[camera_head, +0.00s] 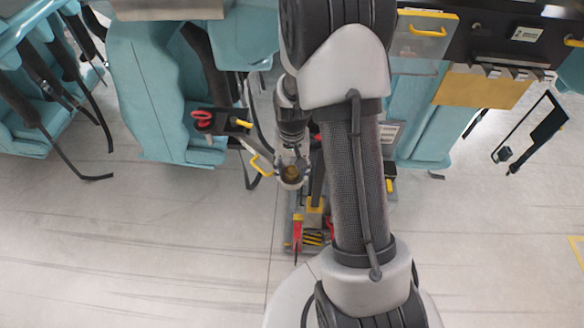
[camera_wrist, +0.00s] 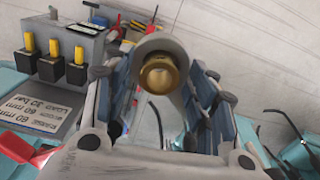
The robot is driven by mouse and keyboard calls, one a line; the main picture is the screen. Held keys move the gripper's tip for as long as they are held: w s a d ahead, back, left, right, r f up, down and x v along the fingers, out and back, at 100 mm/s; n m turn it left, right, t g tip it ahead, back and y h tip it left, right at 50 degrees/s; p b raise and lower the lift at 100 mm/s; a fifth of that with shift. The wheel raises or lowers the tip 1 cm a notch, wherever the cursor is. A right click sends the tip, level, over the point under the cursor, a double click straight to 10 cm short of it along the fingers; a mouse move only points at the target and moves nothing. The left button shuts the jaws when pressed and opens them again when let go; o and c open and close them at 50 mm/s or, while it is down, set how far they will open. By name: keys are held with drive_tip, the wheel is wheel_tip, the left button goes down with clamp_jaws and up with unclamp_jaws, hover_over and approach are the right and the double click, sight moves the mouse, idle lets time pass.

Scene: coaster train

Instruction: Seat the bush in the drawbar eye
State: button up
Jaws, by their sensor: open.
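The brass bush (camera_wrist: 160,75) shows in the wrist view as a round, gold-coloured piece within the grey ring of the drawbar eye (camera_wrist: 166,40). How deep it sits in the ring cannot be told. My gripper (camera_wrist: 161,68) is open, with one finger on each side of the bush and the eye; whether either finger touches them is unclear. In the head view the bush (camera_head: 291,173) is a small brass spot below my gripper (camera_head: 291,163), largely surrounded by grey metal. My arm covers part of the area to its right.
A grey block (camera_wrist: 60,50) with several yellow-topped black pegs and a size label stands left in the wrist view. In the head view, a black bracket with a red handle (camera_head: 203,118) is left of my gripper. Teal seats (camera_head: 150,90) flank it; the front floor is open.

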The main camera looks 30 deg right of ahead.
drive_tip(key=s+a+r+n+t+p, duration=0.1)
drive_tip(key=a+r, duration=0.1)
drive_tip(key=r, duration=0.8)
drive_tip(key=s+a+r, duration=0.2)
drive_tip(key=r, duration=0.8)
drive_tip(key=s+a+r+n+t, duration=0.1)
drive_tip(key=s+a+r, duration=0.3)
drive_tip(key=s, duration=0.4)
drive_tip(key=s+a+r+n+t, duration=0.2)
drive_tip(key=s+a+r+n, duration=0.1)
drive_tip(key=s, duration=0.5)
wheel_tip(320, 180, up, 3)
drive_tip(key=shift+s+a+f+n+t, duration=0.2)
drive_tip(key=shift+s+a+n+t, duration=0.15)
drive_tip(key=shift+a, duration=0.35)
drive_tip(key=shift+f, duration=0.1)
wheel_tip(320, 180, down, 14)
drive_tip(key=b, duration=1.4)
